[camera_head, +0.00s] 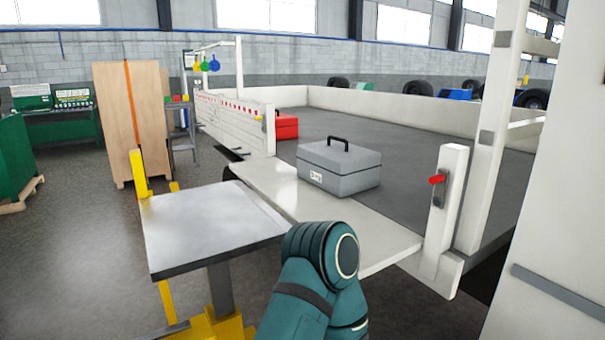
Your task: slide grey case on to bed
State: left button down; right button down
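The grey case (339,170) has a black handle on top and a small white label on its front. It sits upright at the near edge of the dark truck bed (410,160), with its front lower edge close to the seam with the lowered white tailgate (270,182). I cannot tell whether part of it still overlaps the tailgate. One of my teal arms (318,285) rises from the bottom, in front of the lift table and tailgate. Neither gripper shows, and nothing visible touches the case.
An empty grey-topped lift table (210,228) with yellow parts stands against the tailgate. A red box (286,127) lies on the bed behind the case at left. A white post with a red latch (438,180) stands at right. The bed behind the case is mostly clear.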

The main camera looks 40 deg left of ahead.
aim_at(339, 168)
jog(key=i+l+u, duration=0.1)
jog(key=u, duration=0.4)
jog(key=i+l+u, duration=0.1)
jog(key=u, duration=0.35)
jog(key=i+l+u, duration=0.1)
jog(key=l+u, duration=0.15)
jog(key=u, duration=0.25)
